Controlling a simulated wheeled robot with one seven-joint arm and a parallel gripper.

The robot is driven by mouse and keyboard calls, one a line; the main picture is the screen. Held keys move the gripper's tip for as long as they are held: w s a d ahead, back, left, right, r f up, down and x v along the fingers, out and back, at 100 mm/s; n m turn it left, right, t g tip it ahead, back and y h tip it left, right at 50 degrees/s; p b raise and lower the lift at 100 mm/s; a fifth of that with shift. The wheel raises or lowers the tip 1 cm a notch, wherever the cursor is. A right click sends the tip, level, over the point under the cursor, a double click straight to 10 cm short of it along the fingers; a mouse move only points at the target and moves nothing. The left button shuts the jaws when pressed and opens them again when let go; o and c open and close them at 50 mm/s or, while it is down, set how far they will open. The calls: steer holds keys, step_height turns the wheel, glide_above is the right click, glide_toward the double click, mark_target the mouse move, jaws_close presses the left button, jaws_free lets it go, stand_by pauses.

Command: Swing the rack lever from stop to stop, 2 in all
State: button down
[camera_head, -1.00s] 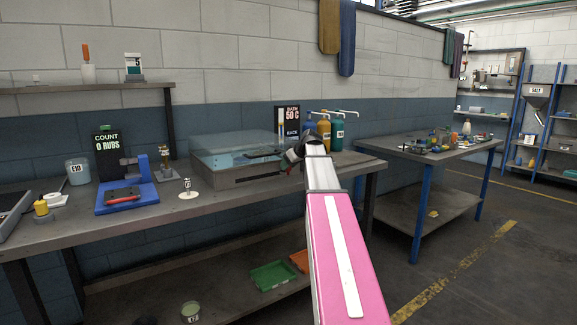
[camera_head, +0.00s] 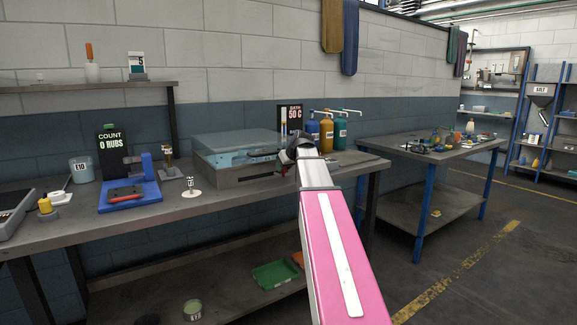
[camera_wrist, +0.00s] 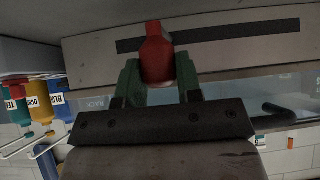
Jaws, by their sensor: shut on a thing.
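The bath (camera_head: 232,172), a grey box with a clear bluish top, stands on the workbench. My gripper (camera_head: 285,156) is at its right end, in front of the dark sign (camera_head: 291,116) reading 50 C. In the wrist view, the green fingers of my gripper (camera_wrist: 158,78) are shut on a red knob (camera_wrist: 156,48), apparently the rack lever's end. The rest of the lever is hidden.
Blue, yellow and teal pump bottles (camera_head: 326,131) stand just behind my gripper. A blue rub tester (camera_head: 130,194) and a small labelled stand (camera_head: 190,190) are to the left. A second table (camera_head: 430,154) is at the right.

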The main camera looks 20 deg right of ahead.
steer(key=s+a+m+h, duration=0.1)
steer(key=a, duration=0.2)
steer(key=s+a+m+h, duration=0.1)
steer(key=a+m, duration=0.1)
steer(key=a, duration=0.2)
steer(key=s+a+m+h, duration=0.1)
steer(key=a, duration=0.2)
steer(key=shift+s+a+m+h, duration=0.2)
steer(key=shift+a+m+h, duration=0.05)
steer(key=shift+m+h, duration=0.05)
steer(key=shift+a+m+h, duration=0.6)
steer(key=shift+a+m, duration=0.1)
steer(key=shift+a, duration=0.9)
steer(key=c, duration=1.1)
jaws_free()
steer(key=shift+o, duration=0.2)
steer(key=v, duration=1.1)
steer(key=shift+f, duration=0.1)
